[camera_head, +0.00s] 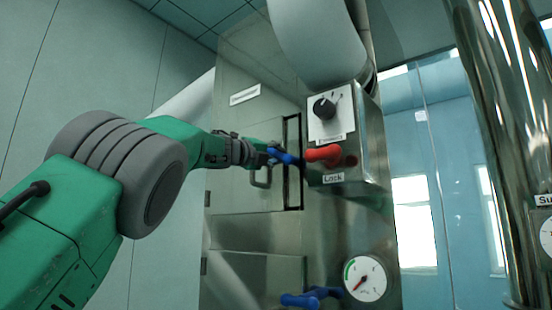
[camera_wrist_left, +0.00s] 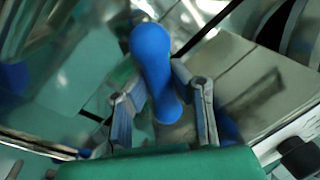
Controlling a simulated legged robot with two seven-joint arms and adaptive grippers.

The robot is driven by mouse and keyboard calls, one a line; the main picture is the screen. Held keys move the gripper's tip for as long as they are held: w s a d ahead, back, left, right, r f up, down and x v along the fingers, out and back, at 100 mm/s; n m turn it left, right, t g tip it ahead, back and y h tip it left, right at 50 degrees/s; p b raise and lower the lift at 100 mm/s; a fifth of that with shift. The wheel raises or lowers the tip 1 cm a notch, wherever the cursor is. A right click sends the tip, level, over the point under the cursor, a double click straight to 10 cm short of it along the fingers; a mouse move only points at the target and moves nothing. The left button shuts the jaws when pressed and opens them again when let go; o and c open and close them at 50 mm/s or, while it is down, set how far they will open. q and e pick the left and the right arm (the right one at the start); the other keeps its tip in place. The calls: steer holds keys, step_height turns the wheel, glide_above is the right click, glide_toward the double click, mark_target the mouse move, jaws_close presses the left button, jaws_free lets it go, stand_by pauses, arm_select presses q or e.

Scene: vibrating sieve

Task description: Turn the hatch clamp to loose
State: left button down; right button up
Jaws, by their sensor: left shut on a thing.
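The hatch clamp is a blue lever (camera_head: 285,157) on the front of the metal cabinet, beside the hatch edge. My left gripper (camera_head: 268,156) reaches it from the left and is shut on it. In the left wrist view the blue clamp (camera_wrist_left: 152,58) runs between the two fingers of my left gripper (camera_wrist_left: 165,105), its rounded end standing out past them. The hatch (camera_head: 240,198) is a flat metal door with a metal loop handle (camera_head: 261,178) just below the gripper. The clamp's base is partly hidden by the gripper. My right gripper is in neither view.
A red handle (camera_head: 325,154) above a "Lock" label is close to the right of the clamp. A black knob (camera_head: 324,108) is above it. A second blue lever (camera_head: 312,298) and a gauge (camera_head: 365,279) are lower down. A shiny column (camera_head: 508,150) stands at the right.

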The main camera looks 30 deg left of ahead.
arm_select(q)
steer(key=m, duration=0.2)
steer(key=m+g+h, duration=0.1)
steer(key=m, duration=0.4)
steer(key=shift+w+f, duration=0.2)
steer(key=shift+f, duration=0.15)
steer(key=m+g+p, duration=0.1)
steer(key=m, duration=0.4)
steer(key=shift+h, duration=0.3)
steer(key=shift+m, duration=0.5)
steer(key=c, duration=1.4)
jaws_free()
steer(key=shift+w+a+r, duration=0.1)
